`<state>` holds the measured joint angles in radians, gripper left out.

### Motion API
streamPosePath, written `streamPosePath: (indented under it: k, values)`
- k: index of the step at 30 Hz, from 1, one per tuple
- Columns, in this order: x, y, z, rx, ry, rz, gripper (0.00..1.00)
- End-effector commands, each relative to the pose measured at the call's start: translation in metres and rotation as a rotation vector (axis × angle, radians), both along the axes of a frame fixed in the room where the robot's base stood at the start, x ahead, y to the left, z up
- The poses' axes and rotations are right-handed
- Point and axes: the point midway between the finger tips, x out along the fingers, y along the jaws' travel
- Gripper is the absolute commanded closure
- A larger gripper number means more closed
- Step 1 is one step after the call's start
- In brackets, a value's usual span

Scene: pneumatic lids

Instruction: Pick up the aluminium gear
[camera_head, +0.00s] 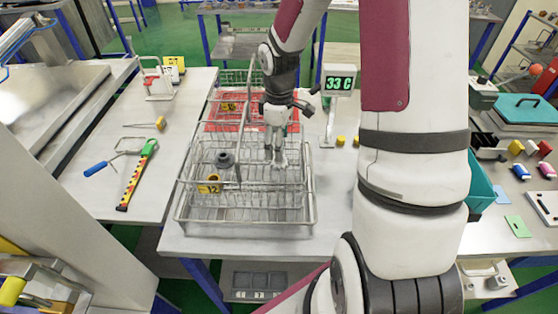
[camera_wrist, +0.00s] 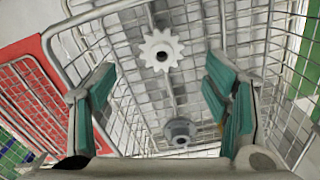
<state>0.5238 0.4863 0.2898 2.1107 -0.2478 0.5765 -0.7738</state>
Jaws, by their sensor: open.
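The aluminium gear (camera_wrist: 161,50) is a light grey toothed disc with a dark centre hole. In the wrist view it lies inside the wire basket, ahead of my fingertips and roughly midway between them. In the head view a pale piece that looks like the gear (camera_head: 281,163) shows just under my gripper (camera_head: 275,147), partly hidden by it. My gripper (camera_wrist: 161,80) is open and empty, with teal pads either side, over the wire basket (camera_head: 246,226). I cannot tell how far the fingers are above the gear.
A dark grey round part (camera_head: 224,158) sits in the basket, also in the wrist view (camera_wrist: 180,132). A yellow tag "12" (camera_head: 209,185) is at the basket's left. A red area with wire (camera_head: 222,125) lies behind. A display (camera_head: 339,82) stands at the right.

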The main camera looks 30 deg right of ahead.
Motion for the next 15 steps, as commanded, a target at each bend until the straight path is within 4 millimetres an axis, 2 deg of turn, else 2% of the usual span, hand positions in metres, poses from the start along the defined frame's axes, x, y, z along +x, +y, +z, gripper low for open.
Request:
streamPosePath:
  k: [5,15]
  values:
    - [-0.001,0.001,-0.011,0.002,0.001,0.001,0.3]
    - [-0.002,0.001,-0.052,0.0,0.001,0.0,0.3]
